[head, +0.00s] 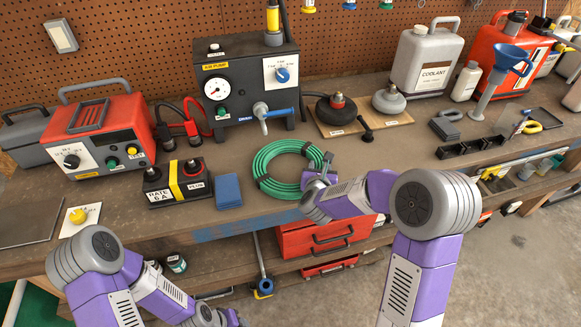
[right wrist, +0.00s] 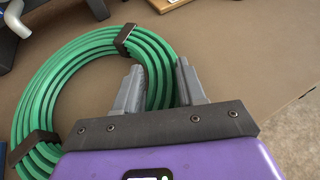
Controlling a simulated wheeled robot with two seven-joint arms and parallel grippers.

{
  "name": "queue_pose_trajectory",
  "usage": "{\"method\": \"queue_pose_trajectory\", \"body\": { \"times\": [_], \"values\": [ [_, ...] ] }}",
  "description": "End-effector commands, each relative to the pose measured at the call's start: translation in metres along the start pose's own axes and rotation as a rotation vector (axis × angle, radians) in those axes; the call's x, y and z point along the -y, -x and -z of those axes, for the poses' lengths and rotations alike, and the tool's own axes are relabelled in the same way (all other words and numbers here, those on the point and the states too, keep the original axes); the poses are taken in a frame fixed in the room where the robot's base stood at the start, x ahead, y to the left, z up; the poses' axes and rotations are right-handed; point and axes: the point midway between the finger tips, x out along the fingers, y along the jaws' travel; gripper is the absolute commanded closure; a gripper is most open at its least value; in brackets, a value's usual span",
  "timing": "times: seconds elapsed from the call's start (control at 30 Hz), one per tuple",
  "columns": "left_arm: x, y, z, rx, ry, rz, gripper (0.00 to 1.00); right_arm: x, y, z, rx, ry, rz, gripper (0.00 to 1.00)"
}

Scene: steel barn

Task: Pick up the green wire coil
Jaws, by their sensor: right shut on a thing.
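The green wire coil (head: 264,163) lies flat on the workbench, near its front edge, around the middle of the head view. Dark bands tie it in places. In the right wrist view the coil (right wrist: 42,85) fills the left half. My right gripper (head: 321,165) is at the coil's right side. In the right wrist view its two fingers (right wrist: 158,88) stand on either side of the coil's strands and are shut on them. The coil still appears to rest on the bench. My left arm is low at the left of the head view; its fingers are out of frame.
A blue pad (head: 228,190) and a battery-like box (head: 178,184) lie left of the coil. An air pump (head: 246,88) stands behind it. A wooden board (head: 365,120) with round weights is behind right.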

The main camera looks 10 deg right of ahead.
Motion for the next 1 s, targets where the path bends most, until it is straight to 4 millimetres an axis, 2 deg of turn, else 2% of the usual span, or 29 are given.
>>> {"method": "queue_pose_trajectory", "body": {
  "times": [0.27, 0.43, 0.57, 1.0],
  "values": [
    [0.0, 0.001, 0.0, 0.0, 0.0, 0.0, 0.57, 0.001, 0.001, -0.001, -0.003, 0.007, 0.001, 1.0],
    [-0.002, 0.006, 0.0, 0.0, 0.0, 0.0, 0.57, 0.001, 0.007, -0.015, -0.001, 0.006, 0.001, 1.0],
    [-0.005, 0.012, -0.001, 0.0, 0.0, 0.0, 0.57, 0.0, 0.015, -0.036, 0.002, 0.002, 0.0, 1.0],
    [-0.015, 0.041, -0.002, 0.0, 0.0, 0.0, 0.57, -0.001, 0.05, -0.122, 0.004, 0.0, -0.002, 1.0]
  ]
}}
